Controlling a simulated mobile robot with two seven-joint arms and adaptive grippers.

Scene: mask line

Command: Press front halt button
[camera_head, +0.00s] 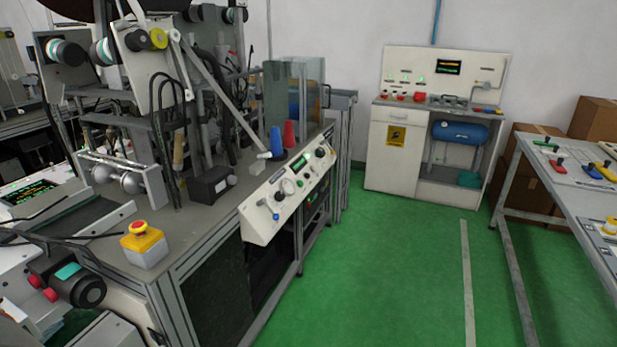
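The front halt button (138,227) is a red mushroom head with a yellow collar. It sits on a small yellow and grey box (146,251) at the front left corner of the mask machine's grey table. The button is upright and its top is uncovered. I cannot tell whether it is pressed in. Neither of my grippers shows in the head view.
The mask machine (190,110) rises behind the button. A sloped white control panel (288,193) hangs on its right side. A black unit with red knobs (72,283) lies at lower left. Green floor (390,260) is clear between the machine and the right table (510,175).

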